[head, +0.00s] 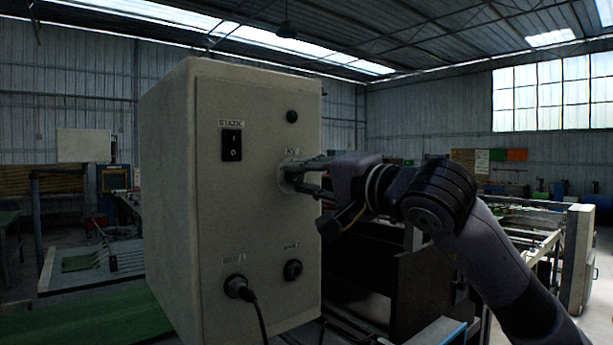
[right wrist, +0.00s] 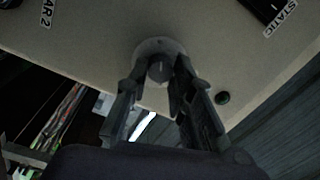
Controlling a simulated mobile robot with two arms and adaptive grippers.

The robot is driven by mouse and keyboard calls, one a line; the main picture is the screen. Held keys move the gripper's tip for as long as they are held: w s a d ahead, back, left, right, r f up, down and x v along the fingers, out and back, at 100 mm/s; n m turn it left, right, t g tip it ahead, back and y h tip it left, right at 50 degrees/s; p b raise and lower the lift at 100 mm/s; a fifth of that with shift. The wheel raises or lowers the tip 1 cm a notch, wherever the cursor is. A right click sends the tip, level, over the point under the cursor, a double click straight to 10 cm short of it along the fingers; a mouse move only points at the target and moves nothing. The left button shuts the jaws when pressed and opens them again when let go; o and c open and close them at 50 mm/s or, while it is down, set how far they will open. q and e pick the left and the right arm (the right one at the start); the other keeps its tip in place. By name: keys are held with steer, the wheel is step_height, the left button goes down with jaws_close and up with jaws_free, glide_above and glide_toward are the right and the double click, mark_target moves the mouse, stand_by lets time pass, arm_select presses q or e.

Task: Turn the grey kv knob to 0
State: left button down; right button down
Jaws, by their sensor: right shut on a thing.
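The grey kv knob (right wrist: 159,68) sits on a round pale dial plate (right wrist: 160,48) on the front of a beige box (head: 208,205). My right gripper (head: 303,176) reaches it from the right in the head view, under the KV label. In the right wrist view my right gripper (right wrist: 158,80) has one finger on each side of the knob and is shut on it. In the head view the fingers hide most of the knob. The dial marks are too small and dark to read. My left gripper is not in view.
The box also carries a black rocker switch (head: 232,145) labelled STATIC and a dark green round lamp or button (head: 292,116). Below are a socket with a plugged black cable (head: 238,287) and an empty-looking BAR 2 socket (head: 292,270). Machines stand behind.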

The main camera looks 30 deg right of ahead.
steer(key=shift+f+n, duration=0.1)
steer(key=shift+n, duration=0.2)
steer(key=c, duration=1.4)
jaws_free()
steer(key=shift+s, duration=0.15)
steer(key=s+d, duration=0.1)
steer(key=s, duration=1)
steer(key=shift+s+f, duration=0.15)
steer(key=shift+s, duration=0.15)
steer(key=shift+d, duration=0.1)
